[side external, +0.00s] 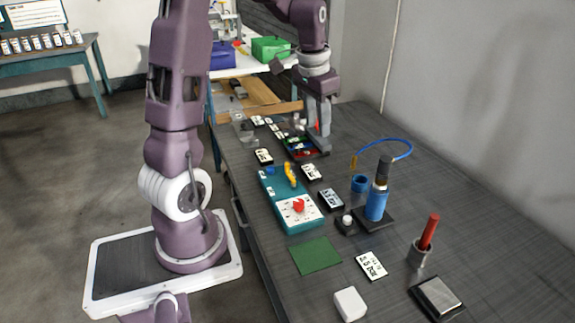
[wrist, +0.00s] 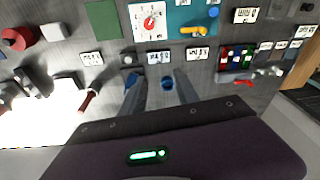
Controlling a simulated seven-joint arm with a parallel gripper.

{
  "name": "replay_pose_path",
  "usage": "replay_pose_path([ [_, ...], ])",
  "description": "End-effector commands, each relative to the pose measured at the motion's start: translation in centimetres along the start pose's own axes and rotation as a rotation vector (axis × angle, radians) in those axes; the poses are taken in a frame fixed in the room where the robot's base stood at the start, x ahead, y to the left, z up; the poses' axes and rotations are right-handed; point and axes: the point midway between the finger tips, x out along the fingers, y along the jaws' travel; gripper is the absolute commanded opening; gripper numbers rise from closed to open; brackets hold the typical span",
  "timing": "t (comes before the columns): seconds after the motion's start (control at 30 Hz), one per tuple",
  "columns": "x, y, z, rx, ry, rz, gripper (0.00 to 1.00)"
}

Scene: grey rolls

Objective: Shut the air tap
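A teal board (side external: 268,186) lies on the dark bench and carries a yellow lever-like part (side external: 290,174) and a white dial plate with a red knob (side external: 298,206). The yellow part, which looks like the tap, also shows in the wrist view (wrist: 194,31), as does the red knob (wrist: 150,21). No readable label tells me for sure which is the air tap. My gripper (side external: 320,148) points down behind the board, by the coloured tray. In the wrist view my gripper (wrist: 158,88) has its fingers apart with nothing held; a blue cup (wrist: 167,82) shows between them.
A blue cylinder (side external: 376,204) with a looping blue hose (side external: 398,143) stands right of the board. A coloured tray (side external: 303,150), several label cards, a green mat (side external: 316,256), a white block (side external: 350,303) and a red-handled tool (side external: 430,232) surround it.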

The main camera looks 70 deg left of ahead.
Motion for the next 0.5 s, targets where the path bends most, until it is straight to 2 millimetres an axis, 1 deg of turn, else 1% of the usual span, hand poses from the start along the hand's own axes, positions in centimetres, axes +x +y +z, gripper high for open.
replay_pose_path([
  [0.03,3.3,-3.6,-0.2,-0.027,-0.051,0.007,0.37],
  [0.1,7.2,-7.8,0.0,-0.043,-0.095,0.015,0.37],
  [0.2,11.2,-11.7,1.1,-0.053,-0.139,0.029,0.37],
  [0.3,13.3,-13.4,1.9,-0.056,-0.158,0.036,0.37],
  [0.37,14.1,-13.7,2.1,-0.055,-0.163,0.039,0.37],
  [0.5,16.7,-13.4,2.6,-0.055,-0.164,0.041,0.37],
])
